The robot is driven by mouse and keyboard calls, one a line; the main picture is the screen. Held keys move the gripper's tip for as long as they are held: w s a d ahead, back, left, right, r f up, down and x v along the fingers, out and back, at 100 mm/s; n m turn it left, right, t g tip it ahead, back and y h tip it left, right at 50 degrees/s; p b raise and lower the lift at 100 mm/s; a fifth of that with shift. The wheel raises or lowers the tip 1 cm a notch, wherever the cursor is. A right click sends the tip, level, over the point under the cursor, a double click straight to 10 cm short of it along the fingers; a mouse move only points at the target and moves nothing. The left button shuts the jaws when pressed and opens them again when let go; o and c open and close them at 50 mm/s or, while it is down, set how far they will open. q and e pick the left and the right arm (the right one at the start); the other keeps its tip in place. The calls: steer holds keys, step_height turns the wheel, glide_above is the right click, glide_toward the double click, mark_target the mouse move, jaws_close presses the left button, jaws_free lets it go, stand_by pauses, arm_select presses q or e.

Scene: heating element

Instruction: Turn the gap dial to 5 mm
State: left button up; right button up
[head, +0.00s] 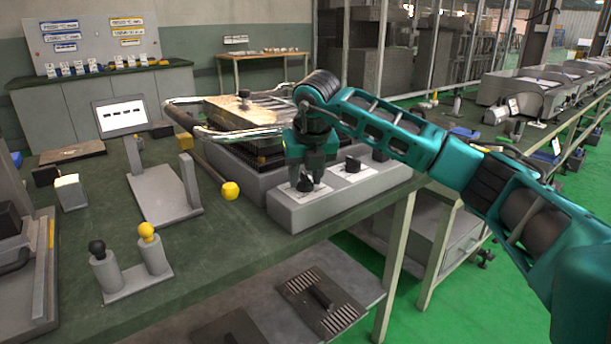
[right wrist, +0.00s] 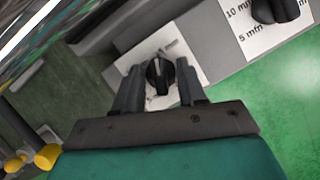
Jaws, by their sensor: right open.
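A grey control box (head: 286,216) on the bench carries black dials on white plates. The dial with mm marks (head: 352,165) sits in the middle of the box. The right wrist view shows this dial (right wrist: 276,10) at the top right, with "10 mm" and "5 mm" printed beside it; its pointer is not clear. My right gripper (head: 306,183) is over the left dial (right wrist: 160,76), not the mm dial. Its open fingers stand on either side of that left knob; I cannot tell whether they touch it. That plate's markings are mostly hidden. My left gripper is out of view.
A machine with metal rails (head: 240,129) stands behind the box. A yellow ball-ended lever (head: 230,190) sticks out left of it. Two upright posts with black and yellow knobs (head: 147,232) stand at front left. The bench edge drops to green floor.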

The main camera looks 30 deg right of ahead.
jaws_close()
stand_by(0.3)
